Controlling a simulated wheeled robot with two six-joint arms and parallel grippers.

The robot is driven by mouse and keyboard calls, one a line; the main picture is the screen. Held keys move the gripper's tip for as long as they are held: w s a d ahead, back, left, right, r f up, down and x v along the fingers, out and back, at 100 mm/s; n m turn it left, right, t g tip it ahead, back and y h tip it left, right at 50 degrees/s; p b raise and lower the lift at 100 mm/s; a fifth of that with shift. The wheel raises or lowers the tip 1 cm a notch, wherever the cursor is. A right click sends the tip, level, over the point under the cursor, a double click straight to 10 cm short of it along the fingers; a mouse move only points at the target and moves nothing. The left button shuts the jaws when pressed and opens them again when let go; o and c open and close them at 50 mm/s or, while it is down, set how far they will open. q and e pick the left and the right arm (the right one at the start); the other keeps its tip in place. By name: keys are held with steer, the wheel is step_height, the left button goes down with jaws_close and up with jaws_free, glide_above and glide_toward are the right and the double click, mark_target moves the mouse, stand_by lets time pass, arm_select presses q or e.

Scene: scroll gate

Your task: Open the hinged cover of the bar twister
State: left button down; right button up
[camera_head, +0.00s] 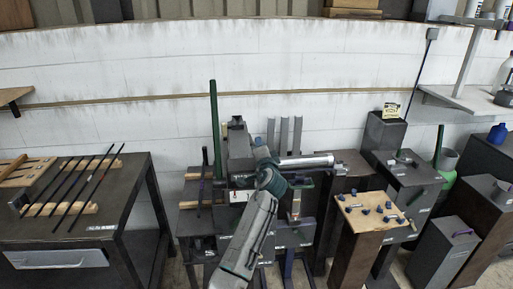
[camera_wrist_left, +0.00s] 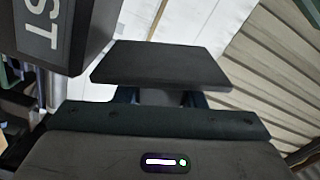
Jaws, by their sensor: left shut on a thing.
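The bar twister (camera_head: 238,145) stands against the wall at the middle of the head view, a dark grey and green machine with a bright metal cylinder (camera_head: 305,161) reaching right. My left arm comes up from the bottom centre and hides part of it. My left gripper (camera_head: 264,158) is at the machine's front. In the left wrist view its fingers (camera_wrist_left: 160,97) are shut on a flat dark plate (camera_wrist_left: 160,65), perhaps the hinged cover; the arm hides the grip in the head view. A dark housing (camera_wrist_left: 55,35) with white letters "ST" is close at upper left. My right gripper is not in view.
A dark bench (camera_head: 75,238) with several thin dark bars on wooden rests stands at left. A pedestal with a wooden top (camera_head: 372,214) and small blue pieces stands at right, among several dark pedestals. A green upright post (camera_head: 215,130) rises beside the machine.

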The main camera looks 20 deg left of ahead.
arm_select(q)
steer(key=shift+w+d+f+m+p, duration=0.2)
steer(key=shift+d+m, duration=0.1)
steer(key=shift+m, duration=0.4)
steer(key=shift+w+d+f+m+p, duration=0.15)
steer(key=shift+d+m, duration=0.15)
steer(key=shift+m, duration=0.4)
steer(key=shift+w+d+f+m+p, duration=0.1)
steer(key=shift+w+d+m, duration=0.15)
steer(key=shift+m, duration=0.45)
steer(key=c, duration=0.9)
jaws_free()
steer(key=shift+d, duration=0.1)
steer(key=b+v, duration=0.3)
steer(key=v, duration=0.8)
